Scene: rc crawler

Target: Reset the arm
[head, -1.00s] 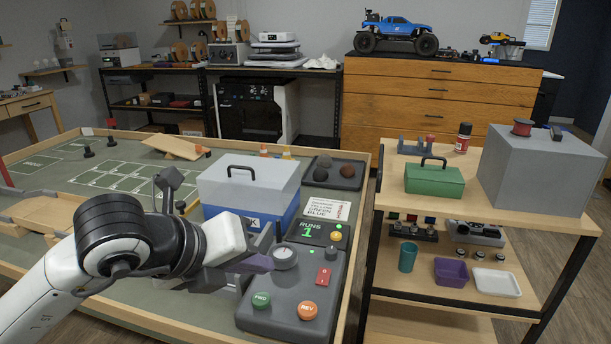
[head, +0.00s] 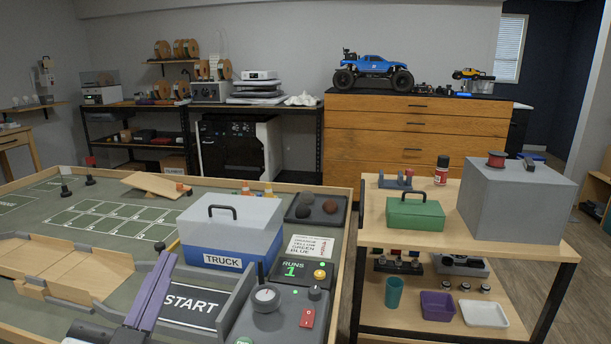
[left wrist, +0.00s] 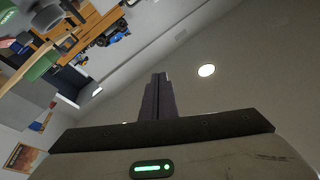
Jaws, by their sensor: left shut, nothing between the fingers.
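My left gripper (head: 156,282) stands at the lower left of the head view, its purple fingers pointing up and together. It is shut and empty, in front of the START panel (head: 192,306) and left of the control console (head: 283,322). In the left wrist view the shut fingers (left wrist: 158,97) point toward the wall and ceiling, with nothing between them. Most of the left arm is below the frame. My right gripper is not in view.
The blue and grey TRUCK box (head: 232,232) stands on the track table behind the console. Wooden ramps (head: 75,262) lie at left. A wooden shelf cart (head: 400,236) at right holds a green toolbox (head: 415,212) and a grey box (head: 515,205). A dark gap separates table and cart.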

